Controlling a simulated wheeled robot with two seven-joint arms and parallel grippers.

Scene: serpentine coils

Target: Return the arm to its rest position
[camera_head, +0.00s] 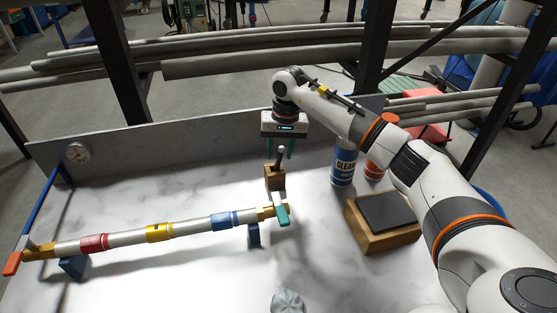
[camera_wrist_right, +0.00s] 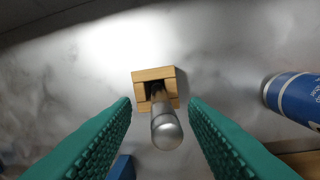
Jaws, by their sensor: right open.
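My right arm reaches in from the right of the head view. Its gripper (camera_head: 279,148) points down above a small wooden block (camera_head: 274,180) with a dark-tipped metal rod (camera_head: 280,157) standing in it. In the right wrist view the green-padded fingers (camera_wrist_right: 160,115) are spread apart, with the rounded metal rod (camera_wrist_right: 166,128) between them and clear space on both sides. The rod stands in the square wooden holder (camera_wrist_right: 154,78). My left gripper is not in view.
A silver pipe (camera_head: 130,238) with coloured bands and valve handles lies on blue supports at the left. A blue can (camera_head: 343,163), an orange-topped container (camera_head: 374,168) and a wooden box with dark top (camera_head: 383,222) stand right. A crumpled grey cloth (camera_head: 287,302) lies in front.

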